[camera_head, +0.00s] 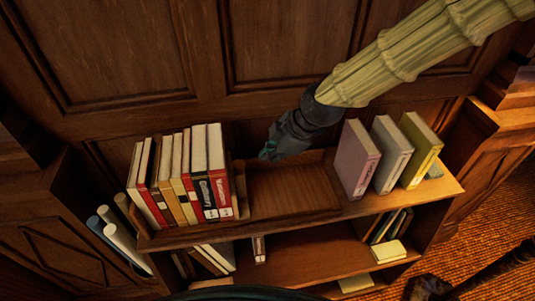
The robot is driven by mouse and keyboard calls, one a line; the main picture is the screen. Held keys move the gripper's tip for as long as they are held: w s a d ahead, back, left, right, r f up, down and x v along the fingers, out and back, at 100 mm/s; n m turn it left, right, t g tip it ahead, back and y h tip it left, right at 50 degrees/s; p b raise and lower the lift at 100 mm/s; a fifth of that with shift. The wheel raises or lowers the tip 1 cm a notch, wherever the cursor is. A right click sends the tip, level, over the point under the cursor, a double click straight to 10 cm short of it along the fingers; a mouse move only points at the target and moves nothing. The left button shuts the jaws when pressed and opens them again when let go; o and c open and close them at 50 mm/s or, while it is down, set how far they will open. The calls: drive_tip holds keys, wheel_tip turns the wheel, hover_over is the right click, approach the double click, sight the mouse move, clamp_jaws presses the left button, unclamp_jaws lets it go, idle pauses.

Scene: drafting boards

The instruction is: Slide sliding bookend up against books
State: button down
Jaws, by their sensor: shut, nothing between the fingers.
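A row of several upright books (178,178) stands at the left of the shelf top. A red-spined book (218,172) is at its right end. A thin brown wooden upright, which looks like the sliding bookend (241,188), stands close to the right of this book. I cannot tell whether they touch. A flat wooden base (292,192) extends to the right of the upright. My gripper (268,153), dark with teal at the tip, is shut and empty. It is behind and right of the upright, near the back panel. Whether it touches the upright is unclear.
Three separate books, mauve (355,160), grey (391,155) and yellow-green (421,150), stand on the shelf top at the right. More books lie on the lower shelf (310,255). A panelled wooden wall (110,60) is close behind. The wooden base is clear.

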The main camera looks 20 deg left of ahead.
drive_tip(key=p+v, duration=0.2)
drive_tip(key=v, duration=0.2)
drive_tip(key=shift+d, duration=0.1)
idle(0.5)
